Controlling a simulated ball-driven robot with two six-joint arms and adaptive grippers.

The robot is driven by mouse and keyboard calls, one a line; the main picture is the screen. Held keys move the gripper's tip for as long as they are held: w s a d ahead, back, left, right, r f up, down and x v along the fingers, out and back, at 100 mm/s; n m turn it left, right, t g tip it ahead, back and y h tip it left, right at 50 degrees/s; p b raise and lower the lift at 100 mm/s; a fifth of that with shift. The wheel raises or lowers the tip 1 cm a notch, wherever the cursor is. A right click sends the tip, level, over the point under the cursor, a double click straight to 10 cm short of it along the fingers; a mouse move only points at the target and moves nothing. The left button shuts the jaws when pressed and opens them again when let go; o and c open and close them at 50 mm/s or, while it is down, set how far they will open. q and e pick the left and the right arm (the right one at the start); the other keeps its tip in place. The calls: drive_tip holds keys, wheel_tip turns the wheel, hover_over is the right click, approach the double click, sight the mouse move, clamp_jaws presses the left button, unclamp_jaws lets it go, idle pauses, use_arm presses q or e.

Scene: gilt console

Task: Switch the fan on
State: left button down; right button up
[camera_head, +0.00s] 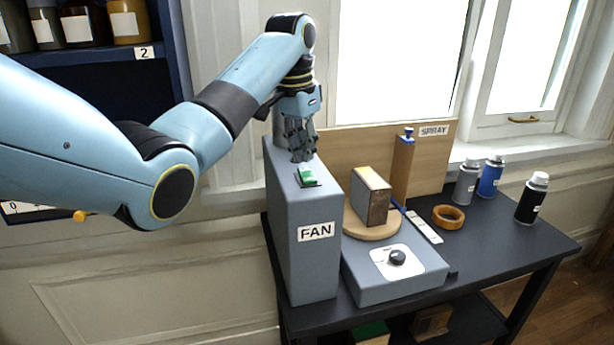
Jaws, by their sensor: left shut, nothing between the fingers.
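The fan unit (302,262) is a tall grey box with a white "FAN" label, standing at the left end of the dark table. A green rocker switch (307,175) sits on its top face. My left gripper (302,158) points down just above and behind the switch, its fingers shut and empty. The fingertips are very close to the switch; I cannot tell whether they touch it. My right gripper is not in view.
The dark table (490,243) also holds a grey box with a black knob (397,257), a wooden block (370,196) on a round turntable, a wooden ring (448,216) and spray cans (532,198). A wooden backboard (340,150) stands behind. A shelf (95,55) is at left.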

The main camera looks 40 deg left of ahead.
sight(305, 170)
use_arm(q)
drive_tip(key=shift+f, duration=1.15)
idle(0.7)
drive_tip(key=shift+r, duration=3.55)
